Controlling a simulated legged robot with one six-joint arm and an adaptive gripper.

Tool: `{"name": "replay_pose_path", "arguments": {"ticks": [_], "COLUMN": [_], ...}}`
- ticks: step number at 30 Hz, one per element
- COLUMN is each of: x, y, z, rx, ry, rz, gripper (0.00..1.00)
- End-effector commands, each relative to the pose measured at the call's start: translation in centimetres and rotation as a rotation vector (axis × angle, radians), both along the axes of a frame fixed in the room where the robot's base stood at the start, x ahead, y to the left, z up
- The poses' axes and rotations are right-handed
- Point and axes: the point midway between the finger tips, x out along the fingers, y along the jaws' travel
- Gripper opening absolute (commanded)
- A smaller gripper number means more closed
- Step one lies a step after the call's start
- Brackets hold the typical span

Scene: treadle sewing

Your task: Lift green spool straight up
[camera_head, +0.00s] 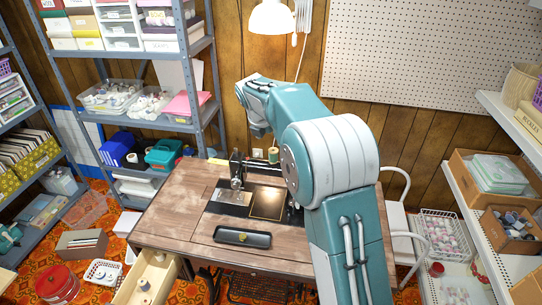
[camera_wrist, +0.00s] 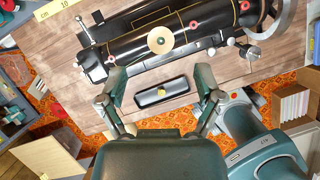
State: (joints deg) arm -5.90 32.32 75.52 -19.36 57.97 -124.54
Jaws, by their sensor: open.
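The black sewing machine (camera_wrist: 210,25) stands on the wooden table and lies across the top of the wrist view. A round cream disc (camera_wrist: 160,40), which looks like a spool end seen from above, sits on the machine's arm; the sides below it are hidden. In the head view a small greenish spool (camera_head: 273,155) with an orange part shows behind the machine area. My gripper (camera_wrist: 160,77) is open and empty. Its fingers are spread wide on either side, with the disc ahead of the gap between them. The head view does not show the fingers clearly.
The machine's handwheel (camera_wrist: 290,22) is at the right. An open drawer (camera_head: 150,277) juts out at the front left. Shelves stand on both sides.

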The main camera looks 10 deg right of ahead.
Motion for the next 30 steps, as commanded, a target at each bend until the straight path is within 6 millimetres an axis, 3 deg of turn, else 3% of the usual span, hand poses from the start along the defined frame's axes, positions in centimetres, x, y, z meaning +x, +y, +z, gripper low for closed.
{"name": "replay_pose_path", "arguments": {"ticks": [10,18,25,27,30], "x": [0.8,1.9,2.0,2.0,2.0], "y": [-0.7,-1.1,-1.2,-1.2,-1.2], "z": [-2.9,-6.6,-6.7,-6.7,-6.7], "rx": [0.002,0.002,0.002,0.002,0.002], "ry": [0.001,0.000,-0.002,-0.002,-0.002], "rz": [-0.004,-0.004,-0.003,-0.003,-0.003], "gripper": [0.85,0.85,0.85,0.56,0.27]}}
